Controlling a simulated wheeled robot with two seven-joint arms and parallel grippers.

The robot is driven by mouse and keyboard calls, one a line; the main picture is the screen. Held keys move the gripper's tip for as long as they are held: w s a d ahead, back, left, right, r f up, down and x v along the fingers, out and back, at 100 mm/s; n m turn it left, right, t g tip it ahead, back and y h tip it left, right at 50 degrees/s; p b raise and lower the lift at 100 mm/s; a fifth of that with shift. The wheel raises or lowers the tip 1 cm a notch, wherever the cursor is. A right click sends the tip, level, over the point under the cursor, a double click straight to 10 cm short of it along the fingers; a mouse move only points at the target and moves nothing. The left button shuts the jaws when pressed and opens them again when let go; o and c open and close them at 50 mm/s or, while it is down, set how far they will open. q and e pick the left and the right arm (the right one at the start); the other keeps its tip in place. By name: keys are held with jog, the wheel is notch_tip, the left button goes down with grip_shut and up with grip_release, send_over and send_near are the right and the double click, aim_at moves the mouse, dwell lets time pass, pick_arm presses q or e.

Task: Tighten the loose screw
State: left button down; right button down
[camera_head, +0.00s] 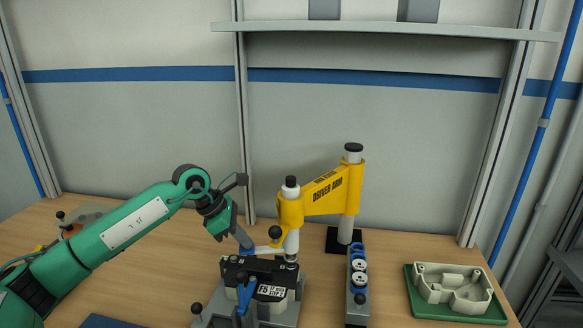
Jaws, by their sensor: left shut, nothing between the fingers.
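My left gripper (246,243) reaches in from the left on a green arm. Its fingers are shut and empty, pointing down just above the back left of the fixture and left of the driver's black-knobbed handle (275,232). Whether they touch anything is unclear. The yellow driver arm (322,195) stands on a post behind the fixture, with its driver spindle (291,245) hanging down over the fixture's right side. The grey fixture (283,310) carries a black clamp bar and a blue lever (245,293). A pale housing (231,273) shows partly beneath the bar. I cannot make out the loose screw. My right gripper is out of view.
Right of the fixture stands a narrow grey block with blue and white round pieces (358,280). A green tray (426,309) with a pale housing (453,285) lies farther right. Bare table lies between them. A shelf (380,30) crosses the back wall above.

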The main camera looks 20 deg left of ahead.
pick_arm(q)
jog(key=shift+f, duration=0.1)
notch_tip(320, 180, up, 9)
jog(key=p, duration=0.5)
dwell(0.7)
